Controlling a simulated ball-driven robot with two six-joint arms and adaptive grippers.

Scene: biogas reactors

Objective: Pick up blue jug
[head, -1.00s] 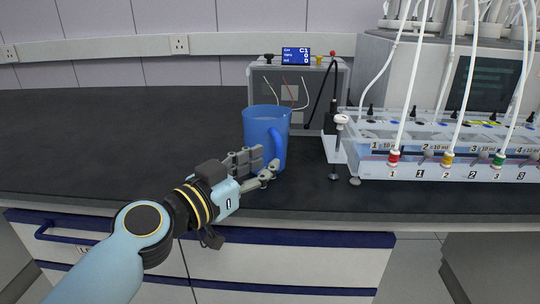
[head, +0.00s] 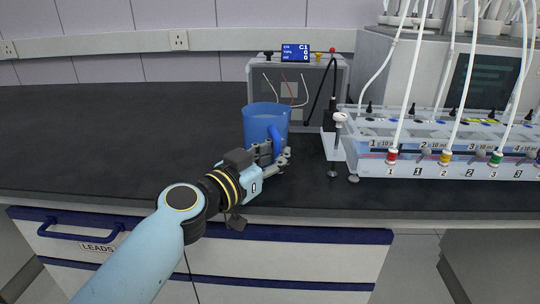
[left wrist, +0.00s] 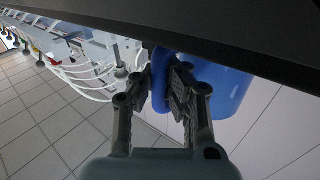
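My left gripper (head: 279,160) is at the handle, in front of the jug. In the left wrist view the fingers (left wrist: 162,88) are drawn together on both sides of the blue handle (left wrist: 160,70), with no clear gap left. The jug body (left wrist: 230,92) shows behind the right-hand finger. My right gripper is not in view.
A grey box with a small blue display (head: 295,53) stands behind the jug. A rack with numbered bottles and white tubes (head: 440,163) is to the right, with a white-topped post (head: 340,118) near the jug. The bench is clear on the left (head: 110,140).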

